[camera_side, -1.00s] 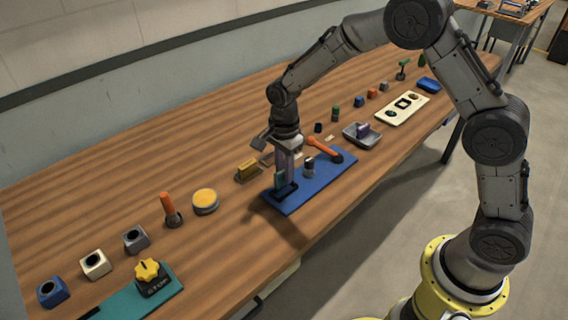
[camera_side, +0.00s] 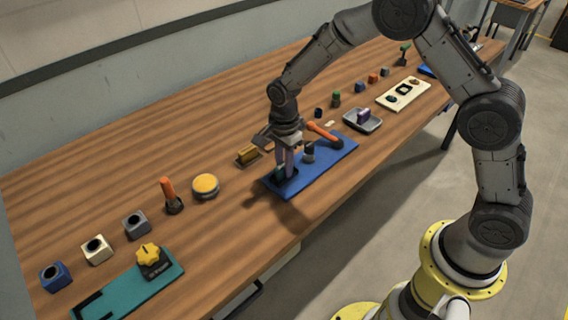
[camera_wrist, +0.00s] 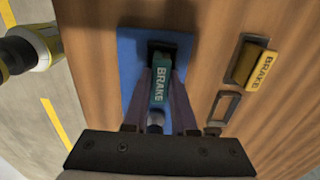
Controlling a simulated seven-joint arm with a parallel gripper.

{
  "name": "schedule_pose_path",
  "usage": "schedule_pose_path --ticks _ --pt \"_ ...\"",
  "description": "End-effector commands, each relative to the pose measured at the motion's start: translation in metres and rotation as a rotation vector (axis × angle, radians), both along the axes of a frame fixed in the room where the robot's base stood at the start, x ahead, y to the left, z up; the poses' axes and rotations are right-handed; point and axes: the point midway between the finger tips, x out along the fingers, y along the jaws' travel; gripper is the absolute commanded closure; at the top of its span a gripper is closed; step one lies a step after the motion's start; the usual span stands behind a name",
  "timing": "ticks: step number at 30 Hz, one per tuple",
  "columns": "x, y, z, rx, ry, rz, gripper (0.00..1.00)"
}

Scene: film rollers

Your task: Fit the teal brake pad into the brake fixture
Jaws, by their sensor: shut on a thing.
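The teal brake pad (camera_wrist: 161,84), lettered BRAKE, is shut between the two fingers of my gripper (camera_side: 287,174). In the side view the teal brake pad (camera_side: 280,170) shows only as a small patch beside the fingers. The brake fixture appears to be the black pocket (camera_wrist: 180,48) on the blue board (camera_side: 334,160). The pad's far end is right at the pocket. I cannot tell whether it is inside or just above it. Fingers and pad hide part of the pocket.
A yellow BRAKE pad (camera_wrist: 262,70) lies beside the blue board. An orange-handled tool (camera_side: 322,131) and a dark upright part (camera_side: 308,153) are on or over the board. A yellow-topped round tin (camera_side: 206,186) stands left. Bare table lies between.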

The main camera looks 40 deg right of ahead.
Motion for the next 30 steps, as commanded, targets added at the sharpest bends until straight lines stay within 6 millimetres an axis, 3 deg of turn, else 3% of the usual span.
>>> schedule_pose_path --ticks 25,26,30 --pt "0.0001 0.0001 -0.0036 0.000 -0.001 0.000 1.00" --pt "0.0001 0.0001 -0.0037 0.000 -0.001 0.000 0.73" --pt "-0.0011 0.0001 -0.0046 0.000 0.003 0.000 0.48"
